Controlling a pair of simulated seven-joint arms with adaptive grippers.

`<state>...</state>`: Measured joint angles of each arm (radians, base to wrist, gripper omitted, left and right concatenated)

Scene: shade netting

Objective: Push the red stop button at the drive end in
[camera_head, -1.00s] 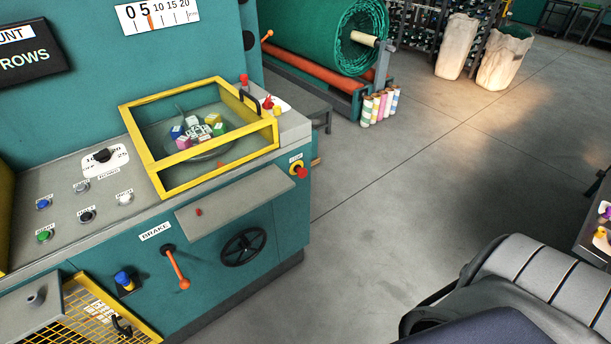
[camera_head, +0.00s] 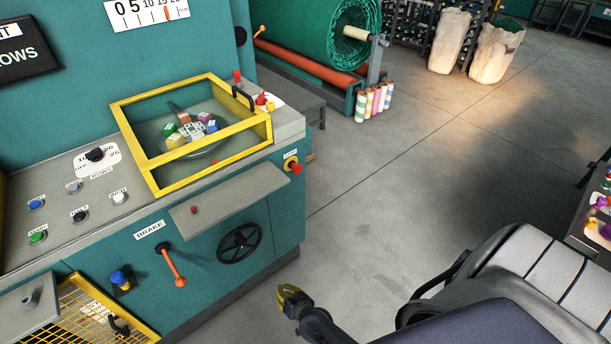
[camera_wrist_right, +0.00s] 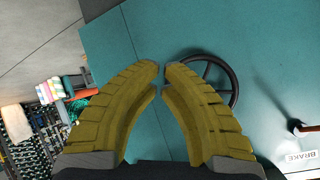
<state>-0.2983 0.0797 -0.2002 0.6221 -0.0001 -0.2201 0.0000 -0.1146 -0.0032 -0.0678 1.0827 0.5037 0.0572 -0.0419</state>
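The red stop button (camera_head: 296,168) sits on a yellow ring at the upper right end of the teal machine's front, below a small white label. It appears to stand proud of the panel. My right gripper (camera_head: 288,298) is low in front of the machine, over the floor, well below the button and apart from it. In the right wrist view its yellow fingers (camera_wrist_right: 161,66) nearly meet at the tips, with nothing between them. That view faces the teal panel and black handwheel (camera_wrist_right: 232,82); I cannot make out the button there. My left gripper is out of view.
A grey ledge (camera_head: 230,193) juts out left of the button, above the handwheel (camera_head: 239,244) and orange brake lever (camera_head: 173,265). A yellow-framed guard (camera_head: 205,170) covers a bowl of coloured blocks. Open floor (camera_head: 370,200) lies right of the machine.

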